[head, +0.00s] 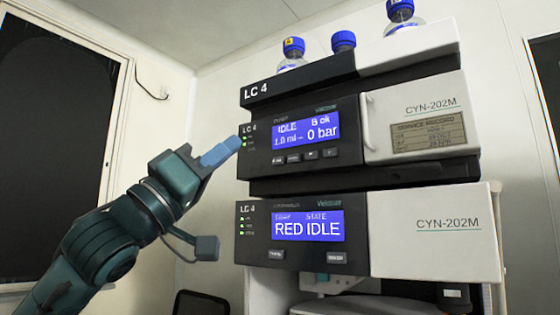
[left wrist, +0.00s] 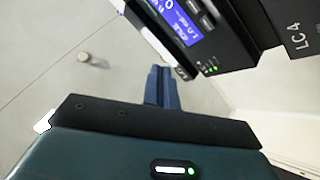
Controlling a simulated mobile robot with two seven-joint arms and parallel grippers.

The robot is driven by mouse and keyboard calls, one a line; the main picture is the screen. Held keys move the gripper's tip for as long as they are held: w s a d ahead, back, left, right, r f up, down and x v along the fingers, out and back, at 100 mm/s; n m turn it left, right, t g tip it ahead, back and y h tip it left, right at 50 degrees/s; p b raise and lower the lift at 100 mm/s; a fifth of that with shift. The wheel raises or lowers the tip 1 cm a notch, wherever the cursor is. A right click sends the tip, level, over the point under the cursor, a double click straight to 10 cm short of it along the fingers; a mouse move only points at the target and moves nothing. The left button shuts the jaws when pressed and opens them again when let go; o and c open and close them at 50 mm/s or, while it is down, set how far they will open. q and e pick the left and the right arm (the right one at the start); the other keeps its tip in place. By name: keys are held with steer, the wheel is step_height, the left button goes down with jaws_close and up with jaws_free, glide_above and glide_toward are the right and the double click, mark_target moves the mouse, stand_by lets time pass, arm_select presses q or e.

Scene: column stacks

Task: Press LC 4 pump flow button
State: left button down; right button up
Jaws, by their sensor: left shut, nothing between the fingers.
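The LC 4 stack's upper pump module (head: 258,170) has a blue display (head: 306,135) reading IDLE and 0 bar. A row of small dark buttons (head: 311,156) runs under the display; their labels are too small to read, so I cannot tell which is flow. My left gripper (head: 237,143) is shut and empty, its blue fingers pointing at the left edge of this panel, by the LC 4 label and green lights. In the left wrist view the shut fingers (left wrist: 161,72) show close to the panel (left wrist: 236,50); contact cannot be told. My right gripper is not in view.
A lower LC 4 module (head: 303,258) reads RED IDLE and has its own buttons. Blue-capped bottles (head: 293,52) stand on top of the stack. A white door with a handle (head: 369,122) projects right of the pump panel. Left of the stack is open room.

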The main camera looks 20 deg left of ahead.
mark_target(278, 161)
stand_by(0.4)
arm_select(q)
steer(key=w, duration=0.2)
steer(key=w+d+p, duration=0.1)
steer(key=w, duration=0.2)
steer(key=w+d+p, duration=0.1)
steer(key=w, duration=0.2)
steer(key=shift+w+d, duration=0.15)
steer(key=shift+w, duration=0.05)
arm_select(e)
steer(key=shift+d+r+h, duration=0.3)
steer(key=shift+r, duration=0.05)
arm_select(q)
steer(key=shift+w, duration=0.1)
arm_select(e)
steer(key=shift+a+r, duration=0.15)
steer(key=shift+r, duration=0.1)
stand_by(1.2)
arm_select(q)
steer(key=shift+w+d+p, duration=0.1)
steer(key=shift+w+p, duration=0.2)
steer(key=shift+p, duration=0.1)
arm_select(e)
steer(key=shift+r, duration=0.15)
